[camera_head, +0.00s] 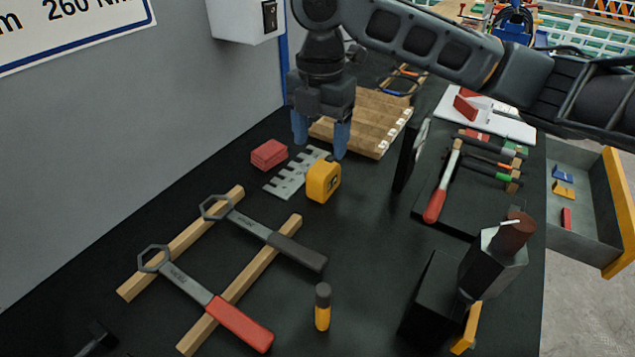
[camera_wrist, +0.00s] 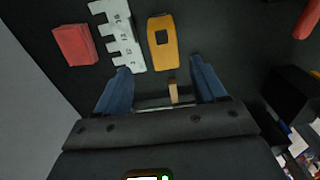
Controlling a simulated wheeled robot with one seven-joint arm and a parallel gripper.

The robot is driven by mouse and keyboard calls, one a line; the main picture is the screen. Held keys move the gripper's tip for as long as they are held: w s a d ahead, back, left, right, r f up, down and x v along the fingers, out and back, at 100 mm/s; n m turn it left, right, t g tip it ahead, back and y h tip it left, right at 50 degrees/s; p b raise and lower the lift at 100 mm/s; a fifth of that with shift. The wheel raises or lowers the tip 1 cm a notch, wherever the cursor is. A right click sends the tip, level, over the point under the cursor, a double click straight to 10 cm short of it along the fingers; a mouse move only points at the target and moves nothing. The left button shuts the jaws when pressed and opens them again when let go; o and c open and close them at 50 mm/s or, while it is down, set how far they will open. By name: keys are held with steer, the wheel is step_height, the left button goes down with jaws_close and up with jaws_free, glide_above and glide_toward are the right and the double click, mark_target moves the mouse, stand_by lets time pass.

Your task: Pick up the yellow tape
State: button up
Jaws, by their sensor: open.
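The yellow tape (camera_head: 323,181) is a small boxy tape measure standing on the black worktop in the head view. In the wrist view the yellow tape (camera_wrist: 163,43) lies just beyond the fingertips, slightly right of the middle. My gripper (camera_head: 322,143) points down above the worktop, a little behind the tape in the head view. Its two blue fingers are apart, and in the wrist view my gripper (camera_wrist: 158,75) has nothing held between them. The tape is not touched by the fingers.
A toothed metal plate (camera_head: 297,174) lies close beside the tape, with a red block (camera_head: 269,155) to its left. A wooden slatted rack (camera_head: 368,125) stands behind. Two large wrenches (camera_head: 265,237) rest on wooden strips in front. A dark upright panel (camera_head: 410,158) stands to the right.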

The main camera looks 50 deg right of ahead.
mark_target(324, 165)
steer(key=f, duration=0.7)
steer(key=shift+s+d+f+p, duration=0.2)
steer(key=shift+s+p, duration=0.1)
steer(key=shift+p, duration=0.1)
steer(key=shift+r, duration=0.1)
steer(key=shift+c, duration=0.3)
steer(key=c, duration=1.2)
steer(key=shift+r, duration=0.2)
